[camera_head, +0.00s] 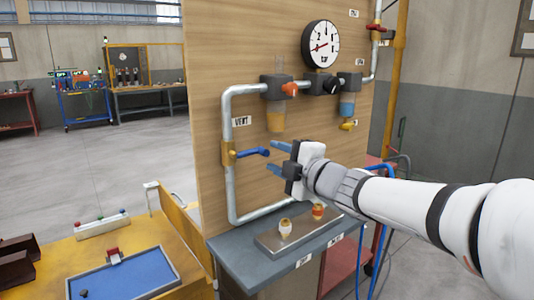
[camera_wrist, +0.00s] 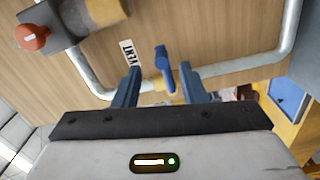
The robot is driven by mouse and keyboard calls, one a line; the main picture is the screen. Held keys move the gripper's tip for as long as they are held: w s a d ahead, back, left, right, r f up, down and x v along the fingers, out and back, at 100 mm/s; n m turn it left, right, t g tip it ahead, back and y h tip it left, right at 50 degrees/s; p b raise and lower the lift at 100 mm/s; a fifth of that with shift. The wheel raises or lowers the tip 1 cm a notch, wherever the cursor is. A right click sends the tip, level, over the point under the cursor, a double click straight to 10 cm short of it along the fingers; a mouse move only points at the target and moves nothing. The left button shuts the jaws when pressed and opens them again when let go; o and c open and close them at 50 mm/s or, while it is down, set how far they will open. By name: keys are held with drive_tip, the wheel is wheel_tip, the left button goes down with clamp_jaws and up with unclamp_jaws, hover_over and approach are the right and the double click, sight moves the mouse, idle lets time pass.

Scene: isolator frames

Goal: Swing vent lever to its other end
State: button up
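The vent lever is a blue handle (camera_head: 253,153) on a yellow valve body (camera_head: 228,154), set in the vertical grey pipe below the VENT label (camera_head: 242,121). In the head view the handle points right, out from the pipe. My gripper (camera_head: 276,157) is open just right of the handle's end, its two blue fingers pointing at it. In the wrist view the blue lever (camera_wrist: 163,66) shows between the spread fingers of my gripper (camera_wrist: 160,88), with a gap on both sides. I cannot tell how deep it sits between them.
A pressure gauge (camera_head: 321,44), an orange knob (camera_head: 290,89) and a filter bowl (camera_head: 276,116) are on the wooden panel above. A metal plate (camera_head: 298,233) with two small fittings lies on the grey shelf below. A blue tray (camera_head: 122,278) is at lower left.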

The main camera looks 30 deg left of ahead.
drive_tip(key=v, duration=0.3)
idle(0.5)
